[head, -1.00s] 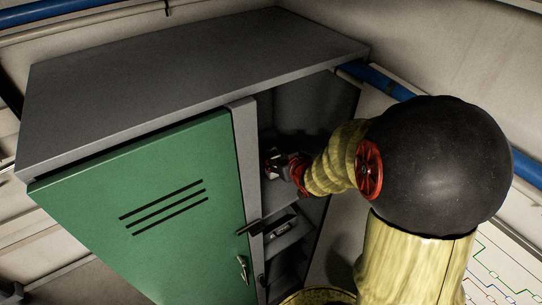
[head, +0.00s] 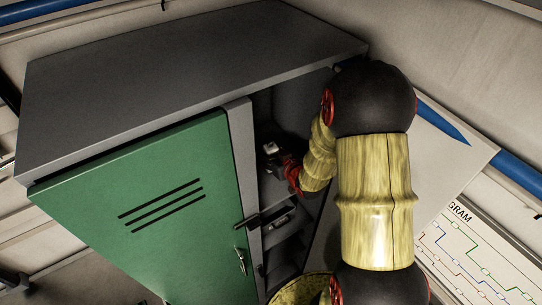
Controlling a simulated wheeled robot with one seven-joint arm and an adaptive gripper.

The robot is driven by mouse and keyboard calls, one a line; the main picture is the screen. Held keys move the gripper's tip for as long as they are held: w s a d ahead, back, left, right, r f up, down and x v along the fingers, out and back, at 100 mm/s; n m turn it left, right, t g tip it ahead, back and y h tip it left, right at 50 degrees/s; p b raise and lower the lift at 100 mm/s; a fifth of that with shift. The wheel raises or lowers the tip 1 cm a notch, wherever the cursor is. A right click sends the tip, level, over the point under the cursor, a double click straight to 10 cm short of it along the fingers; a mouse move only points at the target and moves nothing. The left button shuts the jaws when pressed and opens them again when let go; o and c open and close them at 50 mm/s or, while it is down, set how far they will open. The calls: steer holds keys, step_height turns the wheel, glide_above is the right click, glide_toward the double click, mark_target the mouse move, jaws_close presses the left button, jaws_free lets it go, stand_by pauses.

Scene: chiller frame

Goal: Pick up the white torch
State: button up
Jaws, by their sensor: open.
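My gripper (head: 276,161) reaches into the open right compartment of the grey locker (head: 180,50), at its upper shelf. It is small, dark and partly shaded in the head view, and its jaws are open. A small whitish thing (head: 269,147) shows right at the fingers. It may be the white torch, but it is too small to tell for sure, and I cannot tell whether the fingers touch it. My arm hides part of the compartment's right side.
A closed green door (head: 150,210) covers the left compartment. Below my gripper, a lower shelf holds a small dark grey item (head: 281,221). The compartment is narrow, with the grey post (head: 243,150) close on the left. A blue pipe (head: 500,165) runs along the wall.

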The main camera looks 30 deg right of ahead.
steer(key=shift+x, duration=1.2)
steer(key=shift+c, duration=1.2)
steer(key=c, duration=1.1)
jaws_close()
